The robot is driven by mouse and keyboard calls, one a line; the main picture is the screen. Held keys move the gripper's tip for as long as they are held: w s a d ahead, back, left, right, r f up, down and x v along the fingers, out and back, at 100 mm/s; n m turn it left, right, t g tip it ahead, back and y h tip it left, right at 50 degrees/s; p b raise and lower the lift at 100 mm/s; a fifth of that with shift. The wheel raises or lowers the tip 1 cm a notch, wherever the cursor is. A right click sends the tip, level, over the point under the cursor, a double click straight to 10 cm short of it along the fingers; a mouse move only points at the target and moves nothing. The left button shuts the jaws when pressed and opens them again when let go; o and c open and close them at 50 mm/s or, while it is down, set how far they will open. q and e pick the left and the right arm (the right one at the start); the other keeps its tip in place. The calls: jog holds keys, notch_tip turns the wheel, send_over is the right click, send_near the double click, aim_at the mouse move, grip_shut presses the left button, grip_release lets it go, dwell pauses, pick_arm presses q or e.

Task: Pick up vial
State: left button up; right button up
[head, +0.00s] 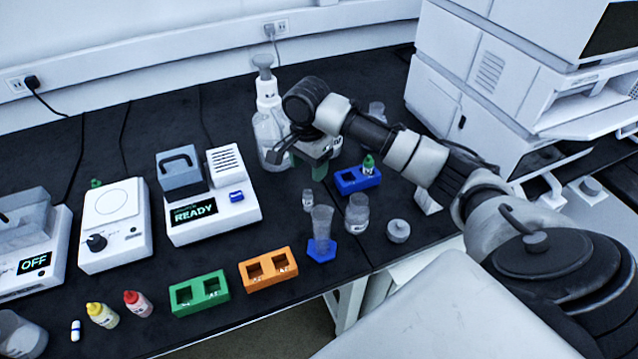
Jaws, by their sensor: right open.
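A small clear vial (308,200) stands upright on the dark bench, just behind the graduated cylinder (322,225) with its blue base. A green-topped container (369,164) sits in the blue two-hole rack (348,182); it is too small to tell whether it is a vial. My right arm reaches in from the right. My right gripper (300,157) is open and hangs above the bench, in front of the wash bottle and behind the small vial. It partly hides the glassware behind it. A greenish patch shows by its right finger, unclear. My left gripper is not in view.
A green rack (199,292) and an orange rack (268,269) lie near the front edge, left of a glass jar (357,213). A device reading READY (213,215) stands left. A wash bottle (270,125) stands behind. Stacked white instruments (490,80) fill the right back.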

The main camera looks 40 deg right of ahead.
aim_at(308, 192)
jog(key=f, duration=0.1)
jog(key=a+f, duration=0.1)
jog(key=s+f, duration=0.1)
jog(key=f, duration=0.1)
jog(key=shift+a, duration=0.3)
jog(key=shift+w+d+f, duration=0.1)
jog(key=shift+d+f, duration=0.05)
jog(key=shift+f, duration=0.15)
notch_tip(308, 192, down, 4)
jog(key=shift+d+f, duration=0.1)
jog(key=shift+f, duration=0.5)
jog(key=shift+c, duration=1.5)
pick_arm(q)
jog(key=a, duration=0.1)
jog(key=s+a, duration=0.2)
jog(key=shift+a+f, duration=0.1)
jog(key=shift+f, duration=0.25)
pick_arm(e)
jog(key=c, duration=0.7)
